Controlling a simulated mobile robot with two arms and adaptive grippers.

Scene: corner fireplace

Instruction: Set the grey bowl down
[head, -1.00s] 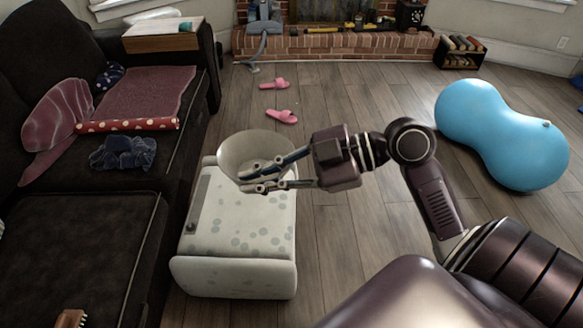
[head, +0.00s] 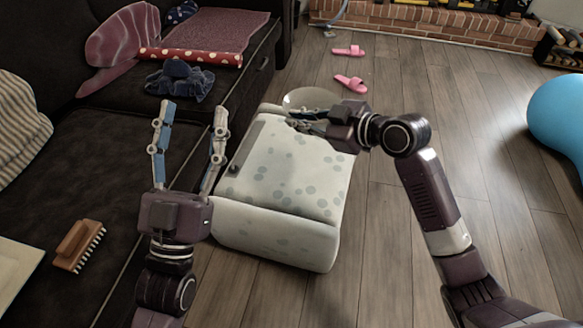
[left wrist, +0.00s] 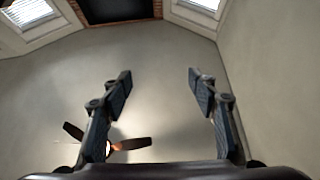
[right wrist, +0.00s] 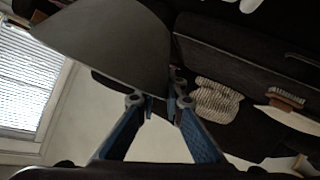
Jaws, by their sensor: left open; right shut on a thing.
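The grey bowl (head: 308,97) shows at the far end of the white spotted box (head: 285,175), partly hidden by my right gripper (head: 300,122). The right gripper is shut on the bowl's near side. In the right wrist view the bowl (right wrist: 110,45) fills the upper left, with its wall at the fingertips (right wrist: 162,98). I cannot tell whether the bowl touches the box. My left gripper (head: 190,108) is open and empty, raised to the left of the box in front of the sofa. Its spread fingers (left wrist: 158,82) also show in the left wrist view.
A dark sofa (head: 90,150) runs along the left, holding a brush (head: 78,245), a dark blue cloth (head: 178,80) and cushions. Pink slippers (head: 350,82) lie on the floor behind the box. A blue peanut ball (head: 560,120) lies at right. The floor between is clear.

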